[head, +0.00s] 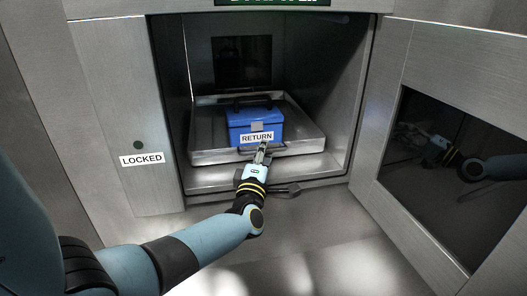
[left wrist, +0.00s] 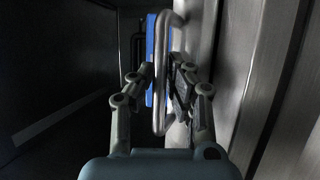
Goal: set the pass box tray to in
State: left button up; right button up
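The metal pass box tray (head: 305,133) sits inside the pass box chamber, with its front wall near the opening. It carries a blue case (head: 240,121) with a dark handle and a "RETURN" label. My left gripper (head: 262,152) reaches to the tray's front. In the left wrist view the tray's bar handle (left wrist: 161,118) stands between the fingers of my left gripper (left wrist: 163,78), which are closed in on it. Finger contact is partly hidden. A blue strip of the case (left wrist: 150,30) shows behind the handle. My right gripper is out of view.
The pass box door (head: 395,95) stands open at the right; its dark window (head: 450,220) reflects my arm. The chamber's side walls and front sill (head: 215,185) border the tray.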

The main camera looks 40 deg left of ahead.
pick_arm(q)
jog(key=o, duration=0.4)
jog(key=shift+c, duration=0.2)
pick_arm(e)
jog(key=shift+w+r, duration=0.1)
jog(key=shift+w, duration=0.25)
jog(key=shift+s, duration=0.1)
pick_arm(q)
jog(key=shift+s+d+f, duration=0.1)
jog(key=shift+s+d, duration=0.05)
jog(key=shift+s, duration=0.15)
jog(key=v, duration=1.1)
jog(key=shift+s, duration=0.15)
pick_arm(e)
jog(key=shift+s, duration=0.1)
pick_arm(q)
jog(key=shift+d+f, duration=0.1)
